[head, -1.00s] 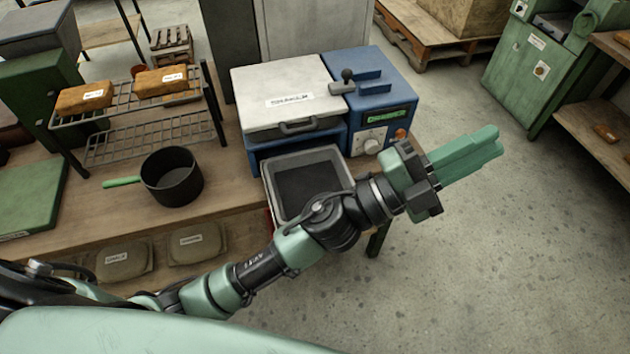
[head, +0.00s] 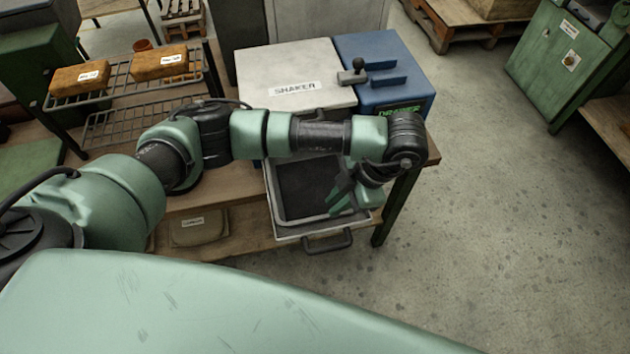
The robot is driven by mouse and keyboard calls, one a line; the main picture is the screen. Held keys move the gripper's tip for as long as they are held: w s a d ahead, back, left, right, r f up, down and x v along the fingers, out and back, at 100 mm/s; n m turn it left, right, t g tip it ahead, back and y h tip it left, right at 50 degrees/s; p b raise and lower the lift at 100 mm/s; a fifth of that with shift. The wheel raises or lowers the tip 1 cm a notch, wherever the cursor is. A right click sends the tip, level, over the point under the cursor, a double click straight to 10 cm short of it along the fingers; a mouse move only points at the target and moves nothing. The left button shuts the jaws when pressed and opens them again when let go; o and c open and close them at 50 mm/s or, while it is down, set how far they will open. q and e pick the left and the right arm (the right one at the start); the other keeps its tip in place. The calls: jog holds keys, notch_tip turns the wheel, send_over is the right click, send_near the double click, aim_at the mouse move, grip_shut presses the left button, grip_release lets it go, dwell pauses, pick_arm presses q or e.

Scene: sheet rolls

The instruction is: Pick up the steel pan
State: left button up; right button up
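A grey-rimmed metal pan-like tray (head: 283,217) with a dark floor sits at the front of the shaker, above a drawer handle (head: 327,242). I cannot tell whether it is separate from the drawer. My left gripper (head: 347,203) hangs over its right side, with green fingers angled down. My wrist hides part of the gripper, and whether its fingers are apart or touch the tray is unclear. The dark pan with a green handle, seen earlier on the bench, is hidden behind my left arm. My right gripper is not in view.
The shaker (head: 270,65) with its blue control box (head: 375,60) stands behind the tray. A wire rack (head: 118,85) holding two orange-brown blocks is at left. A tan packet (head: 200,228) lies on the lower shelf.

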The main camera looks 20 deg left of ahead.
aim_at(323, 216)
pick_arm(q)
jog(key=shift+s+a+f, duration=0.2)
jog(key=shift+f, duration=0.2)
jog(key=shift+s+a+f, duration=0.15)
jog(key=shift+f, duration=0.25)
jog(key=shift+s+a+f+p, duration=0.1)
jog(key=shift+a+f+p, duration=0.15)
jog(key=shift+p, duration=0.15)
jog(key=p+x, duration=0.1)
jog(key=x, duration=0.2)
jog(key=shift+f+p, duration=0.35)
jog(key=shift+p, duration=0.05)
jog(key=shift+s+a+f, duration=0.1)
jog(key=shift+a+f, duration=0.05)
jog(key=shift+f, duration=0.35)
grip_shut()
jog(key=shift+r, duration=0.1)
